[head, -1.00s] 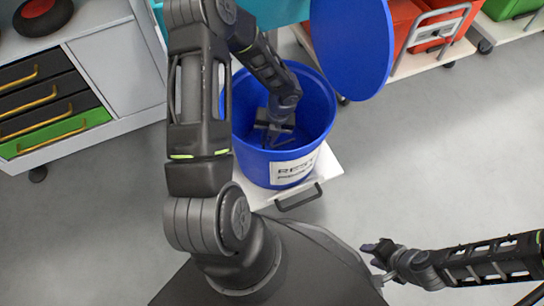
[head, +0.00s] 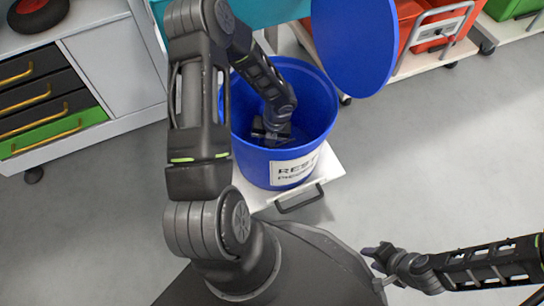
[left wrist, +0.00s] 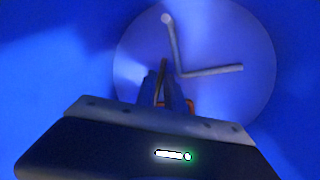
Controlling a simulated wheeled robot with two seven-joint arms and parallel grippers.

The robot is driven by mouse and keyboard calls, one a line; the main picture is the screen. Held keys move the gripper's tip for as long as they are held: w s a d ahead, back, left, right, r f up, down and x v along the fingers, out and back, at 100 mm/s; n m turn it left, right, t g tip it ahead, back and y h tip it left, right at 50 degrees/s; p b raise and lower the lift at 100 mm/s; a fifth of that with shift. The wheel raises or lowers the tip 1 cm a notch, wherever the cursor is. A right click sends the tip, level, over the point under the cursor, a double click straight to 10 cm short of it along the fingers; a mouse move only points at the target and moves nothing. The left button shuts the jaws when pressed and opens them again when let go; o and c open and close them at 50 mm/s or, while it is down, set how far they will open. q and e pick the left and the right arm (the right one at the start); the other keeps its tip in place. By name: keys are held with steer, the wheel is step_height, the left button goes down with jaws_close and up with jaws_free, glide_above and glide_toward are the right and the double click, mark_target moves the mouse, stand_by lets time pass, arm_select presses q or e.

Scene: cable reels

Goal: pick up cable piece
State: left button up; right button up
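A grey, bent cable piece (left wrist: 178,50) lies on the bottom of the blue bin (head: 312,100), seen in the left wrist view. A reddish-brown cable piece (left wrist: 189,103) shows at and behind the fingers of my left gripper (left wrist: 163,84), partly hidden by them. My left gripper is down inside the bin and points at its bottom. Its fingers are close together; whether they grip the reddish piece is unclear. In the head view the left gripper (head: 271,137) is dark and partly hidden. My right gripper (head: 372,255) is outside the bin, low at the right; its opening is unclear.
The bin stands on a white base (head: 325,167) with its round blue lid (head: 352,40) raised behind it. A drawer cabinet (head: 112,65) is at the left. Red crates (head: 432,28) on a wheeled rack are at the back right. The floor on the right is clear.

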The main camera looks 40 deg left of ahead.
arm_select(q)
jaws_close()
stand_by(0.3)
steer(key=shift+r, duration=0.1)
